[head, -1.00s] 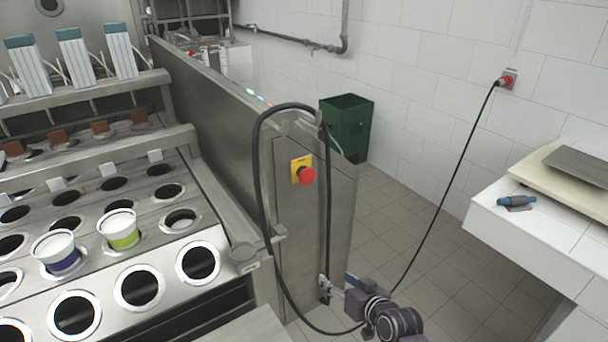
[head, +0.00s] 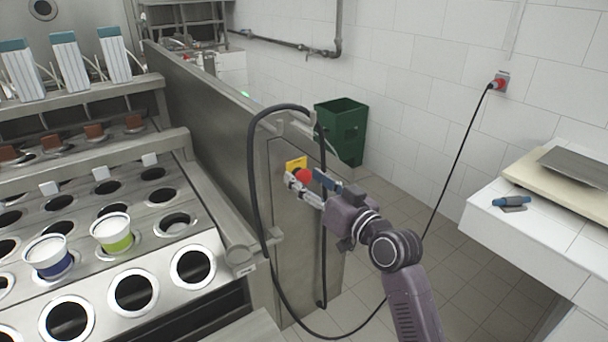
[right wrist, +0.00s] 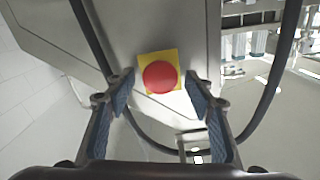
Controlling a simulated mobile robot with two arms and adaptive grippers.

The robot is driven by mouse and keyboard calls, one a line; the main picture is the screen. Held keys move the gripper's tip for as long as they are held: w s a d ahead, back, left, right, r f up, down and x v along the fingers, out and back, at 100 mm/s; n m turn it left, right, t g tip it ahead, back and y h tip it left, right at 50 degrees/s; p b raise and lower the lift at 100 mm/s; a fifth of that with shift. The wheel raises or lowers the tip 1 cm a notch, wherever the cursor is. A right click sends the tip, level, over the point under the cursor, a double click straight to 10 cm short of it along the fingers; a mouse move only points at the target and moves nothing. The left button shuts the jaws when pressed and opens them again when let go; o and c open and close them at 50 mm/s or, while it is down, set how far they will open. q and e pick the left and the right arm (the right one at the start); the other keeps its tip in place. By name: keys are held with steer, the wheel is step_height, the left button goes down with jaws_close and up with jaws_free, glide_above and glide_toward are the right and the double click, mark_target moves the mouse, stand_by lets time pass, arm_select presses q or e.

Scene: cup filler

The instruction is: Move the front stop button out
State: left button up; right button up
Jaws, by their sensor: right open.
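The front stop button (head: 304,175) is a red round knob on a yellow plate, fixed to the steel end panel of the filler. It also shows in the right wrist view (right wrist: 160,77), between and beyond my fingertips. My right gripper (head: 305,184) is open in front of the button, one finger on each side of it in the picture. In the right wrist view the blue-padded fingers (right wrist: 158,90) stand apart with nothing held. I cannot tell whether they touch the button. My left gripper is not in view.
A black cable (head: 254,190) loops around the button panel and runs to a red wall plug (head: 499,82). A green crate (head: 341,128) stands behind. A white counter (head: 530,240) is at the right. Cups (head: 112,234) sit in the filler's plate at the left.

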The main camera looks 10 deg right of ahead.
steer(key=shift+w+a, duration=0.25)
steer(key=shift+w, duration=0.35)
